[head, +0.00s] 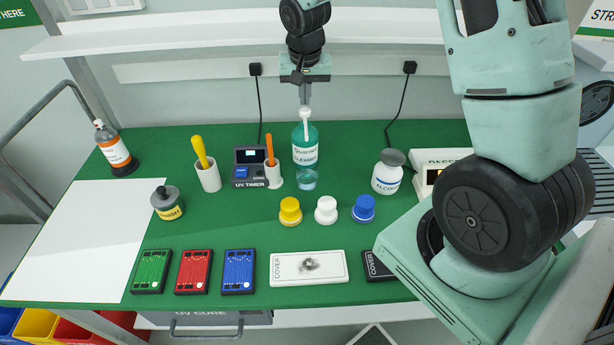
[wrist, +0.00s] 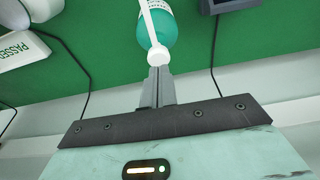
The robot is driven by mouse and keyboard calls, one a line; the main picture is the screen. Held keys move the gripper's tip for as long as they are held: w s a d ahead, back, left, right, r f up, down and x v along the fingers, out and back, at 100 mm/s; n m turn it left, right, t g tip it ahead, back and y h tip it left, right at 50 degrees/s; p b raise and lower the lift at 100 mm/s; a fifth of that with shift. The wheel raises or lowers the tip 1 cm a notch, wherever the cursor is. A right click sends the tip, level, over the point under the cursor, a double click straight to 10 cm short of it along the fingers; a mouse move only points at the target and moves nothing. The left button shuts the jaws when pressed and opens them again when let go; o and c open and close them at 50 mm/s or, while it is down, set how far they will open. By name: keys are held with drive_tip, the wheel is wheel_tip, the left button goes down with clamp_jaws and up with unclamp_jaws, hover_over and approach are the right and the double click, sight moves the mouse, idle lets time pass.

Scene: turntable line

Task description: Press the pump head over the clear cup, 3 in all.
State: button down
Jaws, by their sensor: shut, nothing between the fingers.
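A teal bottle labelled as cleaner (head: 305,148) stands upright at the back middle of the green table; it also shows in the wrist view (wrist: 165,25). Its white pump head (head: 305,114) has a spout pointing forward, and it shows in the wrist view (wrist: 158,54). The clear cup (head: 306,180) stands just in front of the bottle, below the spout, and looks teal-tinted low down. My gripper (head: 305,101) is shut and empty, pointing down with its fingertips right at the top of the pump head. I cannot tell whether they touch it.
A grey holder with an orange handle (head: 274,176) and a UV timer (head: 250,168) stand left of the cup. A white jar (head: 387,172) stands right. Yellow (head: 290,211), white (head: 326,210) and blue (head: 363,208) caps lie in front. A shelf (head: 200,40) runs behind.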

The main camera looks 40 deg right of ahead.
drive_tip(key=shift+f, duration=0.1)
drive_tip(key=shift+f+b, duration=1.05)
drive_tip(key=shift+f, duration=0.3)
drive_tip(key=shift+r, duration=0.1)
drive_tip(key=shift+r+p, duration=1.05)
drive_tip(key=shift+r, duration=0.3)
wheel_tip(320, 180, up, 6)
drive_tip(key=p, duration=0.4)
